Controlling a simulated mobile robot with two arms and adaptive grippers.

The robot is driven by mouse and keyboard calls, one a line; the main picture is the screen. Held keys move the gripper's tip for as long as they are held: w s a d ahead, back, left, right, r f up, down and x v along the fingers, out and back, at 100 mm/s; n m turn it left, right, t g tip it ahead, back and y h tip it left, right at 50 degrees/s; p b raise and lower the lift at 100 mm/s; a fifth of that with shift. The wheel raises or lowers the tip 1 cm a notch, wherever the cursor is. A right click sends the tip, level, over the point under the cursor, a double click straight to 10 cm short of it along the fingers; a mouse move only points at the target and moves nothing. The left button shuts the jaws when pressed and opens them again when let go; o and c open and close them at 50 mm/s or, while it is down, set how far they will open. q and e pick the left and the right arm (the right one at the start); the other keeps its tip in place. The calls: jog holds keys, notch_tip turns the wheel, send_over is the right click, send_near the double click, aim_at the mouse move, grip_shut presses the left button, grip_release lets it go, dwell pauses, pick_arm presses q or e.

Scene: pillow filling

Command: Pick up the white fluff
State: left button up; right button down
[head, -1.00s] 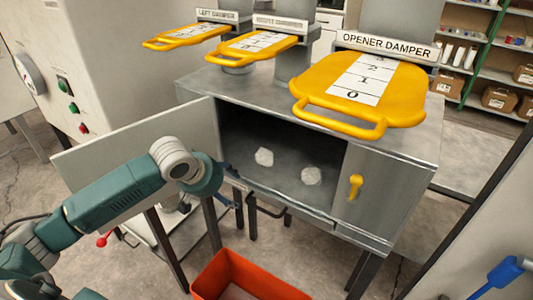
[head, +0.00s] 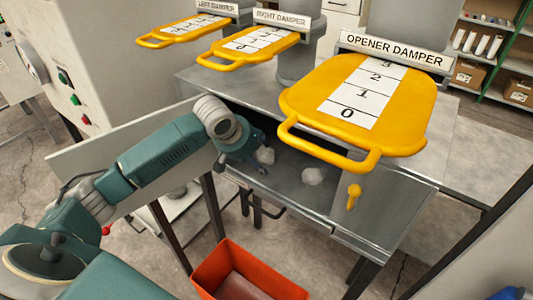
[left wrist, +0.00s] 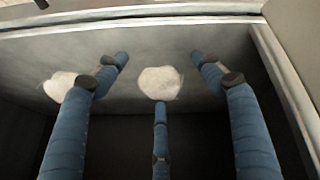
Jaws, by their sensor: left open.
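Two white fluff clumps lie on the floor of the open metal cabinet (head: 290,205). One white fluff (head: 265,155) is beside my left gripper (head: 258,152), and the other white fluff (head: 313,176) lies farther right. My left gripper reaches into the cabinet opening with its fingers apart and empty. In the left wrist view, its blue fingers (left wrist: 160,72) spread around one fluff clump (left wrist: 160,83), with the lower finger's tip just below it. A second clump (left wrist: 62,85) is at the left, partly behind the left finger. I cannot tell whether any finger touches fluff. My right gripper is out of view.
The open cabinet door (head: 85,155) is at the left, behind my arm. The yellow opener damper handle (head: 330,155) overhangs the opening. A yellow latch (head: 353,195) is on the cabinet's right front. An orange bin (head: 215,265) stands on the floor below.

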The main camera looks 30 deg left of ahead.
aim_at(265, 151)
pick_arm(q)
jog(key=w, duration=0.1)
jog(key=w+p, duration=0.2)
jog(key=w, duration=0.1)
jog(key=shift+d+f, duration=0.2)
jog(key=shift+d, duration=0.1)
jog(key=shift+w+f, duration=0.2)
jog(key=shift+f, duration=0.05)
jog(key=shift+s, duration=0.1)
jog(key=shift+c, duration=1)
jog(key=c, duration=0.8)
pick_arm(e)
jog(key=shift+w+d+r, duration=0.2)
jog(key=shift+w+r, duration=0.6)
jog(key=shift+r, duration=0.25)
